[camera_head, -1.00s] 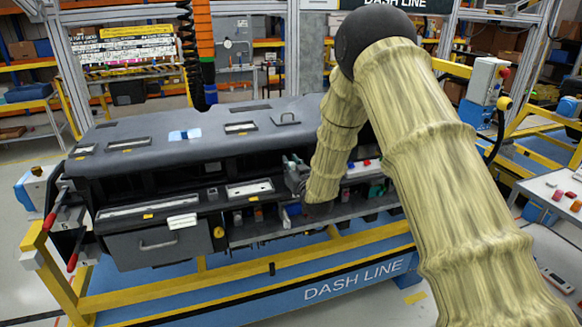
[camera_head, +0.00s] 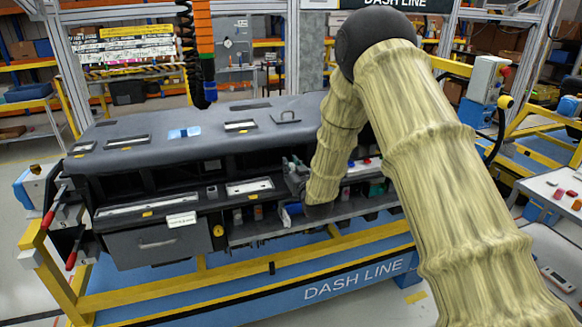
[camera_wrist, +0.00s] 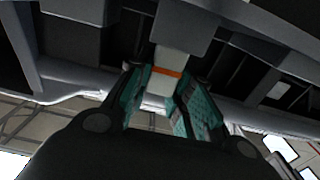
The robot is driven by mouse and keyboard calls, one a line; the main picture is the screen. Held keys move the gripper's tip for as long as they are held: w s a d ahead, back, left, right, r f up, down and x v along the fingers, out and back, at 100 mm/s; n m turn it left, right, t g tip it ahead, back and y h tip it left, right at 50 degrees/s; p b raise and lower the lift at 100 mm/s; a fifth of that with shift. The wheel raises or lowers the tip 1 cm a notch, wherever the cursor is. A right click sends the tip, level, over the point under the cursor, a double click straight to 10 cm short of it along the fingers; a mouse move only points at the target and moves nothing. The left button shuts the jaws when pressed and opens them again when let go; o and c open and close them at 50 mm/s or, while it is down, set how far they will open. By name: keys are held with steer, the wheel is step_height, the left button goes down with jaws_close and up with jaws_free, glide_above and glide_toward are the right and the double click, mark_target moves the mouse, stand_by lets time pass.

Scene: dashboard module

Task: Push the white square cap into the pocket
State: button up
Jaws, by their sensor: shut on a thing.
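In the wrist view my gripper (camera_wrist: 164,76) has its two teal-padded fingers closed around a small white piece (camera_wrist: 157,87), which looks like the white square cap. An orange band (camera_wrist: 168,71) crosses just beyond it. Past the band, a pale part meets a dark grey block (camera_wrist: 185,30) on the dashboard module. Whether the cap touches the block or enters a pocket cannot be told; the pocket itself is not clearly visible. In the head view my gripper (camera_head: 295,180) is at the module's front, partly hidden by my arm, and the cap cannot be made out.
The dark dashboard module (camera_head: 240,110) sits on a yellow and blue stand (camera_head: 345,285). Dark ribs and recesses crowd around my gripper in the wrist view. A drawer front (camera_head: 155,247) is at the left.

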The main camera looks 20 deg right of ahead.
steer(key=shift+f+b, duration=0.55)
steer(key=shift+f, duration=0.2)
steer(key=o, duration=0.9)
steer(key=shift+c, duration=0.2)
steer(key=s, duration=1.2)
steer(key=shift+d, duration=0.25)
